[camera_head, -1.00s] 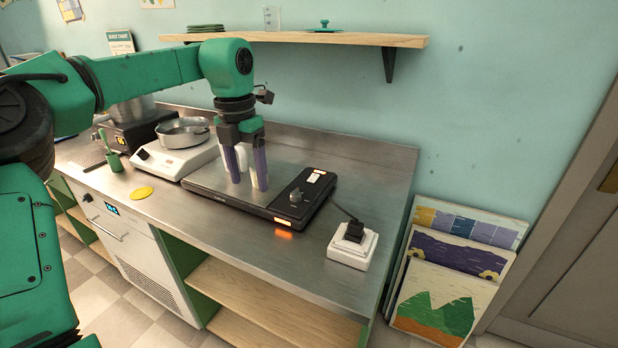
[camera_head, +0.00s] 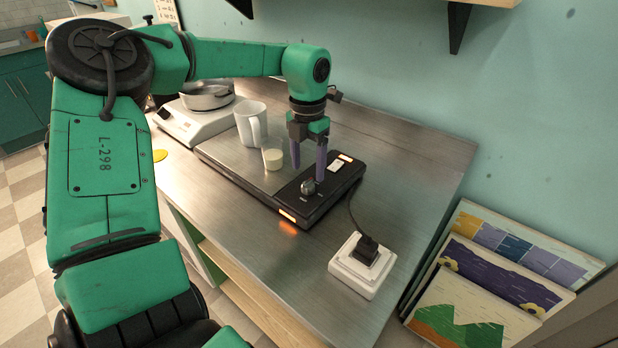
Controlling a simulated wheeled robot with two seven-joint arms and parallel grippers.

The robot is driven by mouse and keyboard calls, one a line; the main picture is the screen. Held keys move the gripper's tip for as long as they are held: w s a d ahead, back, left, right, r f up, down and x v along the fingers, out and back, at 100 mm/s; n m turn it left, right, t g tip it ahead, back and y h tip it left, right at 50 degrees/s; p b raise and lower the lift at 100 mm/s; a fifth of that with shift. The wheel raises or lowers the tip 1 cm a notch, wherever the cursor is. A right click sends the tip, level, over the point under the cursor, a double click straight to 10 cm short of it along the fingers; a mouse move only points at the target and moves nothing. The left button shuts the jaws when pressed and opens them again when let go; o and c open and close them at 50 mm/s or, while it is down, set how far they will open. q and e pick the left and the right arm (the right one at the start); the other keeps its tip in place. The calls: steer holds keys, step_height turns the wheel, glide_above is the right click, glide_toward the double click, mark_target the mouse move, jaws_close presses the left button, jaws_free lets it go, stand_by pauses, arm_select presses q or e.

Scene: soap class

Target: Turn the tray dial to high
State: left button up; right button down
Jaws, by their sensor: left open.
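The tray (camera_head: 226,148) is a flat steel warming plate on the counter, with a black control panel (camera_head: 325,196) at its right end. The grey dial (camera_head: 308,187) sits on that panel, and its pointer is too small to read. My left gripper (camera_head: 308,168) is open and points down over the panel, its two purple-grey fingers apart. The right finger is close behind the dial and the left finger is over the plate's edge; I cannot tell whether either touches. My right gripper is not in view.
A white pitcher (camera_head: 250,124) and a small cream cup (camera_head: 273,159) stand on the plate, left of the gripper. A pan (camera_head: 207,97) sits on a white scale-like unit behind. A white socket box (camera_head: 362,266) with a plug stands at right. Framed pictures lean against the wall.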

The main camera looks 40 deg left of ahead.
mark_target(308, 180)
arm_select(q)
step_height(308, 180, down, 4)
steer(key=shift+w+r, duration=0.15)
steer(key=shift+f, duration=0.5)
jaws_close()
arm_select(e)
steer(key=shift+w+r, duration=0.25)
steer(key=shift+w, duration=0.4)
